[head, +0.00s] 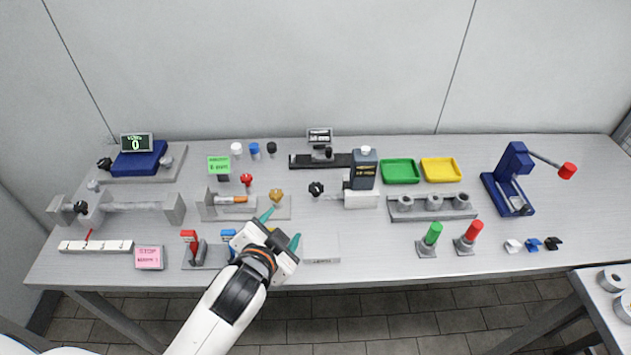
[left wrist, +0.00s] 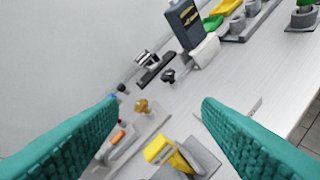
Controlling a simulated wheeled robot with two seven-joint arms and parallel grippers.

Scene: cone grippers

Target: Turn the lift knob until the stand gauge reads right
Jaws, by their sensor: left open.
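A black star-shaped knob (head: 316,188) sits on a shaft at the left of a pale block. A dark blue box with a small lettered face (head: 363,170) stands upright on that block; I cannot read it. I take these for the lift knob and the stand with its gauge. In the left wrist view the knob (left wrist: 167,76) and the box (left wrist: 185,22) show beyond my fingertips. My left gripper (head: 281,229) is open and empty, with teal fingers spread, in front and to the left of the knob, not touching it. My right gripper is not in view.
A brass knob (head: 277,195) on a grey fixture lies just beyond my left gripper. A yellow lever (left wrist: 165,153) is close below the fingers. Green (head: 401,162) and yellow trays (head: 455,163) and a holder with several cups (head: 405,203) stand to the right.

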